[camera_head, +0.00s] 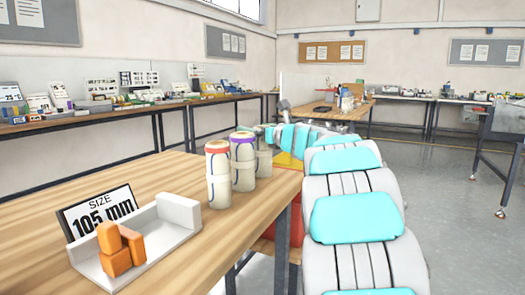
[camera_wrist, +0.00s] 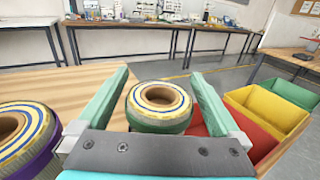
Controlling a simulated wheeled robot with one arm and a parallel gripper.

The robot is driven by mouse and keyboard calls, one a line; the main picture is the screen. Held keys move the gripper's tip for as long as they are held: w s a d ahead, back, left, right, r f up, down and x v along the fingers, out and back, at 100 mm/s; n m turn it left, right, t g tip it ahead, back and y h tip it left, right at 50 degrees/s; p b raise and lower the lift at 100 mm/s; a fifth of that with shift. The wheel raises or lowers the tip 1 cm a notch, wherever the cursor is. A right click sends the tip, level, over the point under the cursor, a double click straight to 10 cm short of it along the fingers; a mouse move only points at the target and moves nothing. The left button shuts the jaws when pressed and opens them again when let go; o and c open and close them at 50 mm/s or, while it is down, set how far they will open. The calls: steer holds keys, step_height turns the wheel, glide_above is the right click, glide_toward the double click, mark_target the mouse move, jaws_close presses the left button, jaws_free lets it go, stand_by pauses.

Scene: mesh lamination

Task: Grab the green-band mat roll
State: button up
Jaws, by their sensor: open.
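The green-band mat roll (camera_wrist: 160,108) stands upright in the wrist view, with a dark green band below its striped rim and a brown core. My gripper (camera_wrist: 159,75) is open, with one green finger on each side of this roll. I cannot tell whether the fingers touch it. In the head view the green-band roll (camera_head: 264,162) is the rearmost of three rolls near the table's right edge, its top partly hidden by my gripper and arm.
The purple-band roll (camera_wrist: 24,135) stands close to the left; it also shows in the head view (camera_head: 243,176). A red-orange-band roll (camera_head: 218,188) is in front. A white tray (camera_head: 182,208) holds orange blocks. Yellow (camera_wrist: 262,108) and red (camera_wrist: 258,142) bins lie right of the table.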

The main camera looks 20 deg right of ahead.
jaws_close()
stand_by(0.8)
